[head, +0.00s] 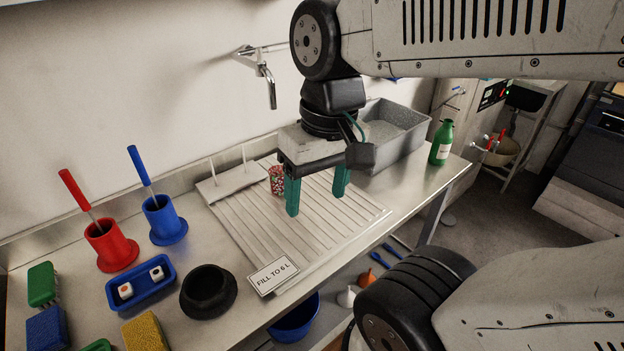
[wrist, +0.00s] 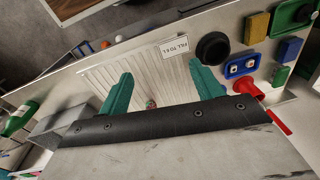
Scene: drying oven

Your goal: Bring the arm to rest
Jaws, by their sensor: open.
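My gripper (head: 317,192) has two teal fingers and points down above the ribbed draining board (head: 345,220). The fingers stand apart with nothing between them in the head view. In the wrist view my gripper (wrist: 160,92) also shows its fingers spread over the board. A red patterned cup (head: 276,180) stands on the board, just behind the left finger and apart from it as far as I can tell. A small part of the cup (wrist: 150,104) shows between the fingers in the wrist view.
A grey basin (head: 410,122) and green bottle (head: 441,143) stand right. A tap (head: 268,80) juts from the wall. Left are red (head: 110,247) and blue (head: 165,222) brush holders, a blue tray (head: 150,297), a black bowl (head: 208,292) and sponges.

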